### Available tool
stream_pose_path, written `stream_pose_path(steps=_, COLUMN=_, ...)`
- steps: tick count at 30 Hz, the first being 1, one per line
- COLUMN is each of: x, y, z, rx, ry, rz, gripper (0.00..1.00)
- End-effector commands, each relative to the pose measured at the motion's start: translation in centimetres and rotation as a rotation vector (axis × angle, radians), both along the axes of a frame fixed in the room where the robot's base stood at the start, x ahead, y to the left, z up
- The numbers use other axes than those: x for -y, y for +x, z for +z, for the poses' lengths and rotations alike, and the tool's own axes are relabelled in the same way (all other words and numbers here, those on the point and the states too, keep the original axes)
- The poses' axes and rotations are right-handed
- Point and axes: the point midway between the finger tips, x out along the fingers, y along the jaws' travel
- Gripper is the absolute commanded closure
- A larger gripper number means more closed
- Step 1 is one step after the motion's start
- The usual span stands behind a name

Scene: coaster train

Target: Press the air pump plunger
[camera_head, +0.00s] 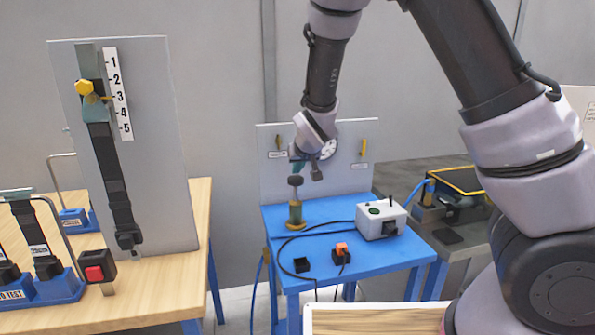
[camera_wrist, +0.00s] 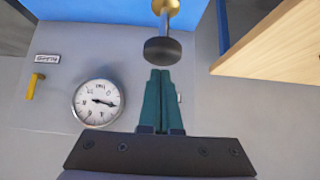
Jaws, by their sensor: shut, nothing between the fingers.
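The air pump stands upright on a blue table in the head view, with a brass body (camera_head: 296,214) and a dark round plunger knob (camera_head: 295,181) on top of a thin rod. My gripper (camera_head: 297,167) is just above the knob, pointing down. In the wrist view the knob (camera_wrist: 162,50) lies just beyond my teal fingertips (camera_wrist: 160,72), with part of the brass body (camera_wrist: 166,6) behind it. The fingers are together and empty. A small gap shows between fingertips and knob; whether they touch is hard to tell.
A round gauge (camera_wrist: 97,102) is on the grey panel (camera_head: 350,180) behind the pump. A grey box (camera_head: 381,220), an orange plug (camera_head: 341,249) and black cables lie on the blue table (camera_head: 420,250). A wooden bench (camera_head: 150,285) with a strap board (camera_head: 165,150) stands left.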

Motion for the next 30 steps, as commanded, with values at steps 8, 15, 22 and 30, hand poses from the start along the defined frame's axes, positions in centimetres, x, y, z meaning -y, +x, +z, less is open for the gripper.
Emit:
stream_pose_path(steps=8, x=0.0, y=0.0, z=-0.8, rx=0.001, ry=0.001, rz=-0.001, gripper=1.0)
stream_pose_path(steps=15, x=0.1, y=0.0, z=-1.2, rx=-0.001, ry=0.0, rz=-0.001, gripper=1.0)
stream_pose_path(steps=22, x=0.2, y=0.0, z=-5.4, rx=-0.004, ry=-0.003, rz=-0.004, gripper=1.0)
stream_pose_path(steps=30, x=0.1, y=-0.1, z=-6.6, rx=-0.004, ry=-0.002, rz=-0.002, gripper=1.0)
